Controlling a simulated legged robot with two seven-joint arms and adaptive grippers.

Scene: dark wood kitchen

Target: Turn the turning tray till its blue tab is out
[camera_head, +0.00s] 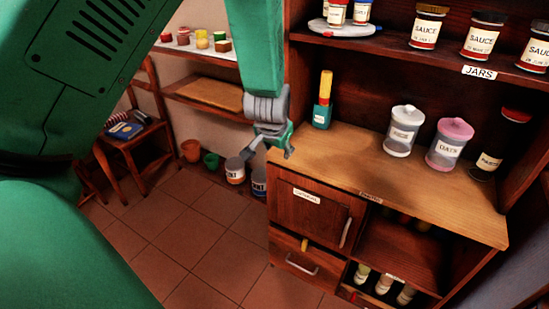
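The turning tray (345,29) is a pale grey round disc on the upper shelf, at the top of the picture. Several small jars with red and blue on them stand on it, cut off by the top edge. My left gripper (267,154) hangs down in front of the cabinet's left edge, below and to the left of the tray. Its fingers are spread and empty, apart from the tray. My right gripper is not in view.
Sauce jars (427,27) stand right of the tray. On the wooden counter (350,155) are a green bottle with a yellow top (322,100) and several jars. The cabinet's left upright (287,60) is near my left arm. Paint cans (235,170) stand on the tiled floor.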

